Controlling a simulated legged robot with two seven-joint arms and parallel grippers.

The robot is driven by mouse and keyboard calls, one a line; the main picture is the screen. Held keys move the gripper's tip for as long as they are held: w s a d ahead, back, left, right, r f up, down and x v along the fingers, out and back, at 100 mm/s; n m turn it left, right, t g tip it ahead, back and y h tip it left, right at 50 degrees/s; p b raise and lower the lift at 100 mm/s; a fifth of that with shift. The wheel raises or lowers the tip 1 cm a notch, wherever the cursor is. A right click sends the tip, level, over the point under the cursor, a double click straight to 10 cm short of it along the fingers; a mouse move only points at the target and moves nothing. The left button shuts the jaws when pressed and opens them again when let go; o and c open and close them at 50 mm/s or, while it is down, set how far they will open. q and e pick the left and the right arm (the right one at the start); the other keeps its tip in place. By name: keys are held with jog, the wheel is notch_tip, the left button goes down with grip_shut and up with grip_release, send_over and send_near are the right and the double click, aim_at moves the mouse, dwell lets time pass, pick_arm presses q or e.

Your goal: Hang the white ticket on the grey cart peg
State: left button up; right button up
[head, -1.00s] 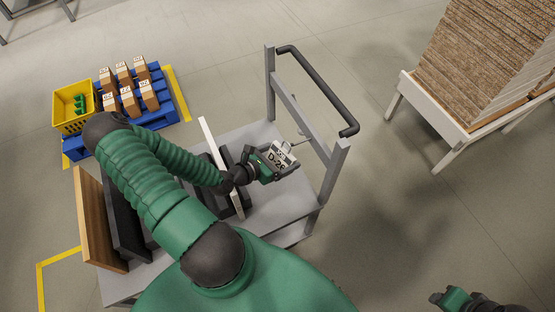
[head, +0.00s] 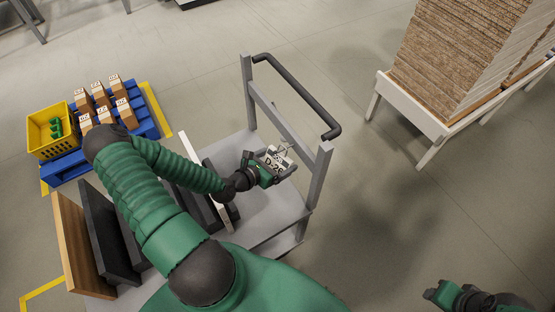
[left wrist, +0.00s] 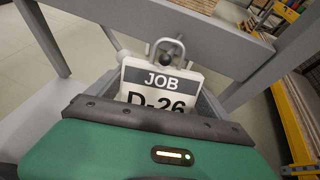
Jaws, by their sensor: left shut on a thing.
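The white ticket (head: 277,157), lettered JOB D-26, is held upright in my left gripper (head: 272,171) over the cart. In the left wrist view the ticket (left wrist: 150,84) stands beyond the green gripper body, which hides its lower part. A metal loop (left wrist: 181,44) rises from its top edge. The dark round tip of the peg (left wrist: 166,59) shows within the loop's outline, in front of the cart's grey crossbar. I cannot tell whether the loop is around the peg or only lined up with it. My right gripper (head: 446,293) is at the lower right, away from the cart; its jaws are unclear.
The grey cart (head: 262,205) has upright posts and a black handle (head: 297,95) close beyond my left gripper. Panels (head: 85,240) stand on its left part. A blue pallet (head: 143,122) with boxes and a yellow crate is at left. A board stack (head: 475,50) is at right.

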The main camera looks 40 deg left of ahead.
pick_arm(q)
jog(key=shift+d, duration=0.2)
jog(key=o, duration=1.2)
jog(key=shift+a, duration=0.1)
jog(key=p+v, duration=0.3)
jog(key=v, duration=1.3)
jog(key=shift+s+a+r, duration=0.1)
jog(key=shift+s+a, duration=0.05)
jog(key=shift+s, duration=0.25)
